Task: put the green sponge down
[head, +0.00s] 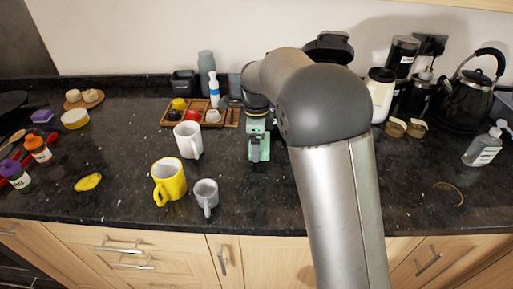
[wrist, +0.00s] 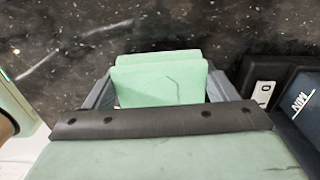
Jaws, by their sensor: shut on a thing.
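The green sponge (wrist: 160,84) is pale green and sits between the two fingers of my gripper (wrist: 158,88) in the wrist view. My gripper is shut on it. In the head view my gripper (head: 259,150) points down over the dark counter, right of the white mug. The sponge is small there and hard to tell from the green gripper body. Dark speckled countertop shows beyond the sponge in the wrist view; I cannot tell whether the sponge touches it.
A white mug (head: 188,140), a yellow mug (head: 169,182) and a grey mug (head: 206,194) stand left of my gripper. A wooden tray (head: 171,117) with small items lies behind them. The granite counter (head: 262,200) in front of my gripper is bare.

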